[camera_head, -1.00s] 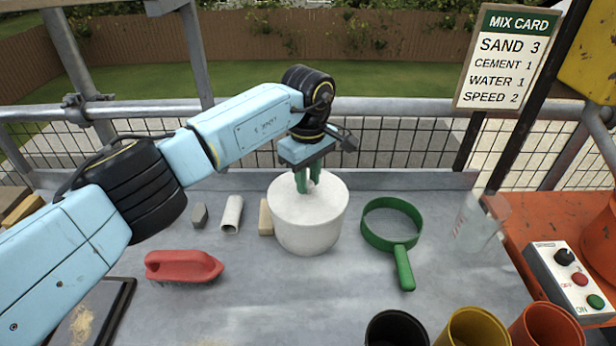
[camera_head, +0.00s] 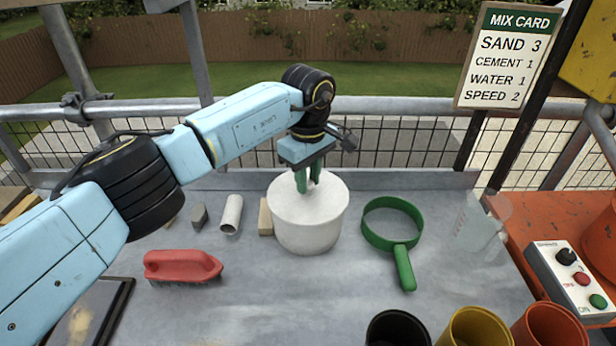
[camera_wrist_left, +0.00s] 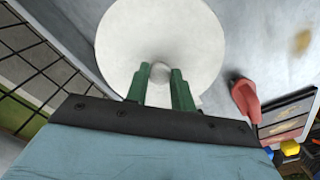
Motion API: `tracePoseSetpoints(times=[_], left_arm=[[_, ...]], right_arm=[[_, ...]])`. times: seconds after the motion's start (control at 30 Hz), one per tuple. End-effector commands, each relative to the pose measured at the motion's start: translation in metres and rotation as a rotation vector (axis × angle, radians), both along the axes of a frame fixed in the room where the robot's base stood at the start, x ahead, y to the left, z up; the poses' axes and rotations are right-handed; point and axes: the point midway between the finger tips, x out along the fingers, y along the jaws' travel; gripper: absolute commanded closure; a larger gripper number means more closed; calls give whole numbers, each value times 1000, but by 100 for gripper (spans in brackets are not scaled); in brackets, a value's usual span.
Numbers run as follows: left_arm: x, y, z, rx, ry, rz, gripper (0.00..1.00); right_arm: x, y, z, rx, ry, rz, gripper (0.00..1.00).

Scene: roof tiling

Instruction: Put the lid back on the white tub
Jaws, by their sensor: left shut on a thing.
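The white tub (camera_head: 306,235) stands upright on the grey bench near the middle of the head view. The white lid (camera_head: 325,200) lies on top of the tub and looks level; whether it is fully seated I cannot tell. My left gripper (camera_head: 308,186) points down over the lid, its green fingers shut on the lid's round knob. In the left wrist view the lid (camera_wrist_left: 160,35) fills the top middle, and the knob (camera_wrist_left: 160,73) sits between the fingers (camera_wrist_left: 160,88). My right gripper is not in view.
A green-handled sieve (camera_head: 404,265) lies right of the tub. A red brush (camera_head: 182,266), a pale tube (camera_head: 231,214) and a tan block (camera_head: 265,218) lie left. A clear jug (camera_head: 482,222) stands at right. Dark, yellow and orange cups (camera_head: 474,328) stand at the front. Railing and mesh run behind.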

Motion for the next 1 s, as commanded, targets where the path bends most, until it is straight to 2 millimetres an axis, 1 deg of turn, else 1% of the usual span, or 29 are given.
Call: tracePoseSetpoints(times=[0.2, 0.23, 0.4, 0.43, 0.6, 0.63, 0.77, 0.8, 1.0], left_arm=[[0, 0, 0, 0, 0, 0, 99], [0, 0, 0, 0, 0, 0, 75], [0, 0, 0, 0, 0, 0, 52], [0, 0, 0, 0, 0, 0, 50], [0, 0, 0, 0, 0, 0, 50], [0, 0, 0, 0, 0, 0, 48], [0, 0, 0, 0, 0, 0, 31], [0, 0, 0, 0, 0, 0, 29], [0, 0, 0, 0, 0, 0, 29]], right_arm=[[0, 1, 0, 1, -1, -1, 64], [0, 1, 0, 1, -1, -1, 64], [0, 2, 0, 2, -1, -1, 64], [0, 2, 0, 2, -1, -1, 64], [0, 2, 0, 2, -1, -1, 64], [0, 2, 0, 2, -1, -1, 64], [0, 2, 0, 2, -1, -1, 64], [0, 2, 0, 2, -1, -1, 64], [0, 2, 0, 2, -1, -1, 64]])
